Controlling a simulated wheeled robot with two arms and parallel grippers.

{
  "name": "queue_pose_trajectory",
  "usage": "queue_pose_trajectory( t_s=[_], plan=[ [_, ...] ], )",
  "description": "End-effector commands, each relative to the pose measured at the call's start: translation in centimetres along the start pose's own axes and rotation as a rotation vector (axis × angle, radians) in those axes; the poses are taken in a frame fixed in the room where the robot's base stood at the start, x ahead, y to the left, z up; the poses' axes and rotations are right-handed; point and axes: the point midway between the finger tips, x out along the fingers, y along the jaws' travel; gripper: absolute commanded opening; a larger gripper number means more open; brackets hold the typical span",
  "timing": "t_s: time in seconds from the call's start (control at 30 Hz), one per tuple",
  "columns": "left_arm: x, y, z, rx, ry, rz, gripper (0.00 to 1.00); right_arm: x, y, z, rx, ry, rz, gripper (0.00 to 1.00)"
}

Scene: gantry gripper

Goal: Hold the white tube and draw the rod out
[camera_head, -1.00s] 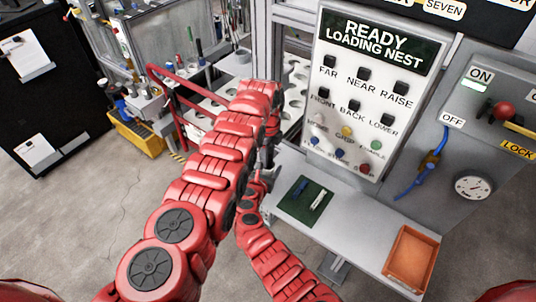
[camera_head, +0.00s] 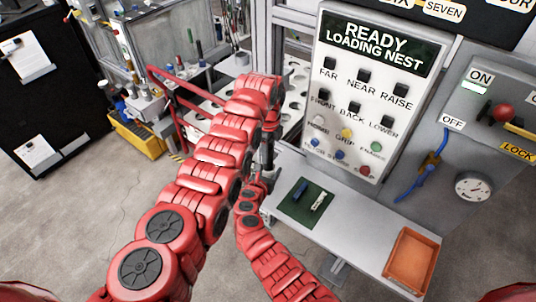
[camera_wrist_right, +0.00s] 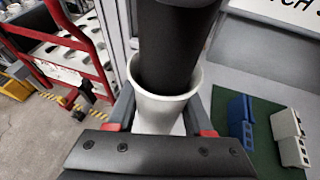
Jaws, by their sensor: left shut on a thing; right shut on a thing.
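The white tube (camera_wrist_right: 164,106) stands in the right wrist view with its open mouth facing up. My right gripper (camera_wrist_right: 162,122) is shut on it, one finger on each side. The thick dark rod (camera_wrist_right: 176,40) rises out of the tube's mouth and runs off the top of that view. Its lower end is hidden inside the tube. In the head view my left gripper (camera_head: 267,150) points down beside the table's left end, dark and small, shut on the rod.
A white table (camera_head: 365,215) holds a green mat (camera_head: 290,207) with a blue block (camera_head: 300,190) and a white block (camera_head: 319,201). An orange tray (camera_head: 409,262) sits at its right end. A button panel (camera_head: 370,100) stands behind. A red rail (camera_head: 165,110) is at left.

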Motion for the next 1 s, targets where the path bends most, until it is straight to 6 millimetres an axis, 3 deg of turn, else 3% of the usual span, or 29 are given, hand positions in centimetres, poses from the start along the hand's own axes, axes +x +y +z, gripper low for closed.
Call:
queue_pose_trajectory(
  t_s=[0.53,1.0],
  plan=[
    [-0.7,0.0,0.1,-0.001,-0.001,0.000,0.00,0.0,-0.1,-0.1,0.000,0.002,-0.001,0.00],
    [-3.2,-0.1,0.1,0.000,-0.001,-0.005,0.00,0.0,-0.1,-0.1,0.000,0.002,-0.001,0.00]
  ],
)
